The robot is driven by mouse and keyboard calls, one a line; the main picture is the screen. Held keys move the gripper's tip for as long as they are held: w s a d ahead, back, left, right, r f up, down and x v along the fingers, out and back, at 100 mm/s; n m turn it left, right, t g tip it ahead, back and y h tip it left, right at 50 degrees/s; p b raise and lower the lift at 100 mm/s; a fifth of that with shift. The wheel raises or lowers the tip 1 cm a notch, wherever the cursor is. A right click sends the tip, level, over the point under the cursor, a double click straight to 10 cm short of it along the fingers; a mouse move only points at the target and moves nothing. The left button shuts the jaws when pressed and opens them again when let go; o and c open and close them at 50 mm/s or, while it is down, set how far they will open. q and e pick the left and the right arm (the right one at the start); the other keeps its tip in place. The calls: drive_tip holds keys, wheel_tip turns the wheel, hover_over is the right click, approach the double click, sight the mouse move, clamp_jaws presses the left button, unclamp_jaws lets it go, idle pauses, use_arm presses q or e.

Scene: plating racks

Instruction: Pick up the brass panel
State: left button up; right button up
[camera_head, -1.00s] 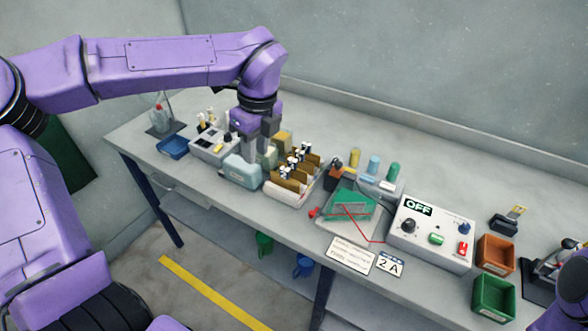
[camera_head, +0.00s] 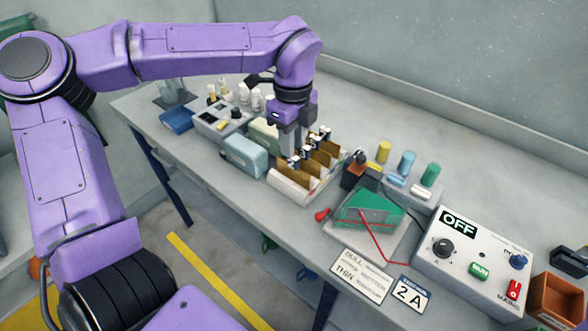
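Several brass panels (camera_head: 318,158) stand upright in a row in a white rack (camera_head: 284,189) near the table's front edge. Each has a dark and white clip at its top. My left gripper (camera_head: 291,146) points down at the far-left side of the row, its grey fingers close to the panel clips. It partly hides the row, and whether it touches a panel cannot be told. The gap between its fingers does not show clearly. My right gripper is out of view.
A pale blue box (camera_head: 245,156) stands left of the rack. A green wedge-shaped block (camera_head: 368,209) with a red wire and a control box marked OFF (camera_head: 474,255) stand to the right. The table's back strip is clear.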

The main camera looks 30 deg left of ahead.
sight(293, 160)
use_arm(q)
drive_tip(key=shift+s+f, duration=0.1)
drive_tip(key=shift+f, duration=0.35)
drive_tip(key=f, duration=0.2)
drive_tip(key=f+p, duration=0.1)
drive_tip(key=f, duration=0.2)
drive_tip(key=shift+w+a+f+p, duration=0.1)
drive_tip(key=shift+w+f+p, duration=0.1)
drive_tip(key=shift+p, duration=0.1)
drive_tip(key=shift+r, duration=0.1)
clamp_jaws()
wheel_tip(293, 160, up, 4)
drive_tip(key=p, duration=0.3)
drive_tip(key=shift+s+r, duration=0.1)
drive_tip(key=s+d+r+p, duration=0.1)
drive_tip(key=s+d+r, duration=0.7)
drive_tip(key=s+d, duration=0.1)
drive_tip(key=shift+s+d+r, duration=0.25)
drive_tip(key=shift+s+r, duration=0.15)
drive_tip(key=shift+s, duration=0.25)
